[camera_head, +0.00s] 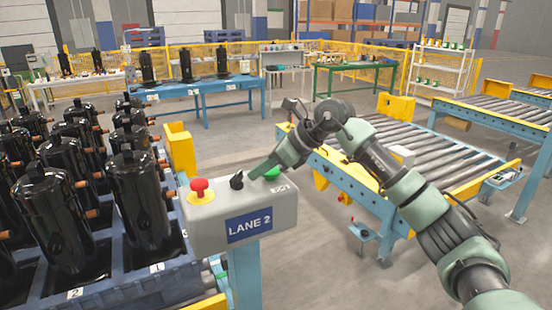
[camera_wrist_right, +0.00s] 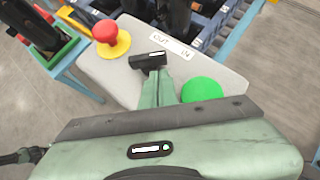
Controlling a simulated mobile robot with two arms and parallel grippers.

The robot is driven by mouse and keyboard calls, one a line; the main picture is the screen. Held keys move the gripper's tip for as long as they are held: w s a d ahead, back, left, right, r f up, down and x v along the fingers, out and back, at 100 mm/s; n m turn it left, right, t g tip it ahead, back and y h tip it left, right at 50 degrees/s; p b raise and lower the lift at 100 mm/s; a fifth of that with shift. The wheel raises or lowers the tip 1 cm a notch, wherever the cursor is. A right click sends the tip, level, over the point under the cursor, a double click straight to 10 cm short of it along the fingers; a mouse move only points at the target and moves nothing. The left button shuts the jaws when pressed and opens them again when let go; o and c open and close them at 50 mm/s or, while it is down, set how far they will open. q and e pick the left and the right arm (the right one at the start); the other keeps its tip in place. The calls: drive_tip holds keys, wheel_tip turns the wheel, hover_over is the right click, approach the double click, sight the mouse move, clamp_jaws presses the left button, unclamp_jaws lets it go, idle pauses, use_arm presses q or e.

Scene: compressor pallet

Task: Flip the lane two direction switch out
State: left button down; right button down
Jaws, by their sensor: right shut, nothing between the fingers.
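The lane two direction switch is a black knob (camera_head: 236,181) on top of the grey control box (camera_head: 205,228) marked LANE 2. In the right wrist view the black switch (camera_wrist_right: 147,61) lies crosswise, left of a small plate (camera_wrist_right: 172,46) reading OUT and IN. My right gripper (camera_head: 254,173) is shut and empty, reaching in from the right with its tips beside the switch. In the wrist view its closed fingers (camera_wrist_right: 157,85) end right at the switch; I cannot tell whether they touch it. My left gripper is not in view.
A red mushroom button (camera_head: 200,187) on a yellow base sits left of the switch. A green button (camera_head: 272,173) sits to its right, close to my gripper. Black compressors (camera_head: 140,195) stand on a blue pallet at left. A roller conveyor (camera_head: 430,160) is at right.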

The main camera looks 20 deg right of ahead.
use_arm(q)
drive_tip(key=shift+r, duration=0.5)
use_arm(e)
drive_tip(key=shift+w+a, duration=0.55)
drive_tip(key=shift+a, duration=0.1)
drive_tip(key=shift+d, duration=0.1)
